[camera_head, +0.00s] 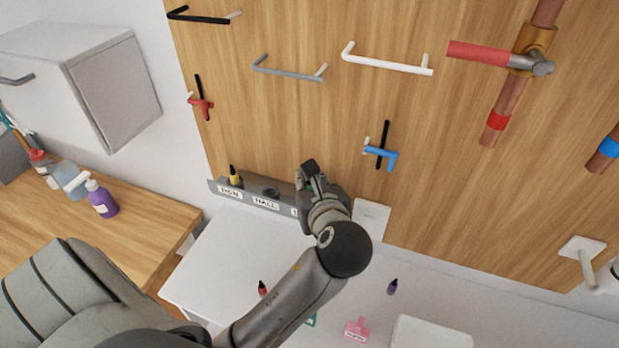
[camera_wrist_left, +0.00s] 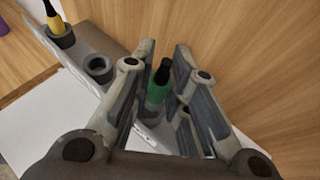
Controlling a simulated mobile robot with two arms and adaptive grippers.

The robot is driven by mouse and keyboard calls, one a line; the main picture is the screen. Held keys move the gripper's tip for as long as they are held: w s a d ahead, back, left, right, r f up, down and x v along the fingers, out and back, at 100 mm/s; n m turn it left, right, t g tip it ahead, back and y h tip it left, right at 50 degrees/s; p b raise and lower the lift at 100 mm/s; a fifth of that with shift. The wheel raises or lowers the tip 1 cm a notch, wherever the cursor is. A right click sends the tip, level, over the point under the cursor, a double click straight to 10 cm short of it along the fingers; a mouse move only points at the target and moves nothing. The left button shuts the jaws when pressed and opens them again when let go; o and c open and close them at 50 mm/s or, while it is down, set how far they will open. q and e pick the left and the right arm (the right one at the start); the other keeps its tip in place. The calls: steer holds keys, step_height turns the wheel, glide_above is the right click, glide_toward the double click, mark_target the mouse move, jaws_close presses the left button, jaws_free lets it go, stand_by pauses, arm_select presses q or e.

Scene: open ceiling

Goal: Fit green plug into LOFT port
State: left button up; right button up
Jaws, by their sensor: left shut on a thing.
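The green plug (camera_wrist_left: 157,92), with a black top, stands between the two fingers of my left gripper (camera_wrist_left: 167,82) in the left wrist view. The gripper is shut on it. In the head view my left gripper (camera_head: 312,176) is at the right part of the grey port rail (camera_head: 284,202) and hides the plug. The rail's middle label reads HALL, and its port (camera_wrist_left: 98,66) is empty. A third label is mostly hidden behind my arm, so I cannot read LOFT. Whether the plug's lower end is in a port is hidden.
A yellow plug (camera_wrist_left: 55,22) stands in the rail's left port. The wooden panel (camera_head: 300,120) rises close behind, with a blue-handled valve (camera_head: 381,153) above right.

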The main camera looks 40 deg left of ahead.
stand_by(0.8)
arm_select(q)
steer(key=shift+p, duration=0.8)
steer(key=shift+f, duration=0.1)
steer(key=shift+f, duration=0.15)
stand_by(0.7)
steer(key=shift+f, duration=1.05)
steer(key=o, duration=0.8)
steer(key=shift+s, duration=0.15)
steer(key=shift+o, duration=0.3)
steer(key=shift+f, duration=0.1)
steer(key=shift+d, duration=0.1)
